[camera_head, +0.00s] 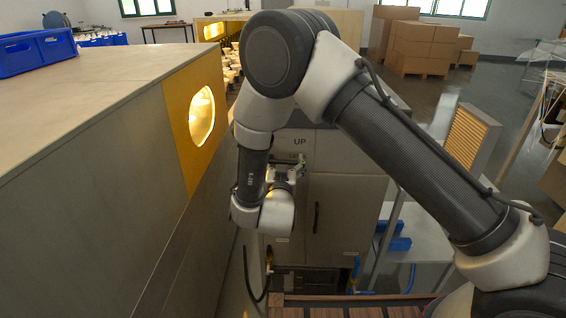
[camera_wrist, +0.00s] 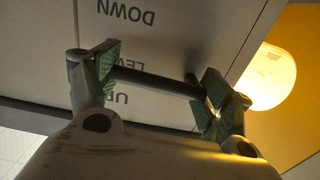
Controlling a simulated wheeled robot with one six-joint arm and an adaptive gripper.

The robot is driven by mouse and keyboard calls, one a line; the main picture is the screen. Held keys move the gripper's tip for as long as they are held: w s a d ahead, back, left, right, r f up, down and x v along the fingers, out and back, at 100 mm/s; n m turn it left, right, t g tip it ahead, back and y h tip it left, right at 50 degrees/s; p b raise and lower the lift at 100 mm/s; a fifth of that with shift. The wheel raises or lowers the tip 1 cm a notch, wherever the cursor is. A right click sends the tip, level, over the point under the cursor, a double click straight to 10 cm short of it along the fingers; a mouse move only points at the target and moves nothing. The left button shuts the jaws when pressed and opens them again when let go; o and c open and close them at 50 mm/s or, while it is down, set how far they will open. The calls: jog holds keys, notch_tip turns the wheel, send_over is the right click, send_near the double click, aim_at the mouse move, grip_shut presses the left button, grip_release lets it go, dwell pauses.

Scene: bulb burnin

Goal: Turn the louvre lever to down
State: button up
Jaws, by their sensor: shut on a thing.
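The louvre lever (camera_wrist: 155,82) shows in the wrist view as a dark bar spanning between my two green-padded fingertips. My gripper (camera_wrist: 160,84) is shut on it. Upside-down labels stand on the pale panel (camera_wrist: 180,45): DOWN, a partly covered middle label that seems to read LEVEL, and UP. The bar lies across the panel near the middle label. In the head view, my gripper (camera_head: 290,172) is at the grey cabinet (camera_head: 345,215), just below the UP label (camera_head: 300,142). The lever is mostly hidden there by my wrist.
A long grey housing (camera_head: 95,150) with a glowing window (camera_head: 201,116) stands close on the left, with a blue crate (camera_head: 36,50) on top. A slatted louvre panel (camera_head: 470,135) stands to the right. Cardboard boxes (camera_head: 420,48) are at the back.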

jog(key=m, duration=0.2)
jog(key=f+m, duration=0.1)
jog(key=m, duration=0.1)
jog(key=shift+a+f, duration=0.1)
jog(key=shift+a, duration=0.05)
jog(key=shift+w+a+f+m, duration=0.15)
jog(key=shift+f+m, duration=0.1)
jog(key=shift+m, duration=0.65)
jog(key=shift+s+a+f+m, duration=0.1)
jog(key=shift+f+m, duration=0.1)
jog(key=shift+m, duration=0.7)
jog(key=o, duration=1.4)
jog(key=shift+w, duration=0.1)
jog(key=shift+f, duration=0.1)
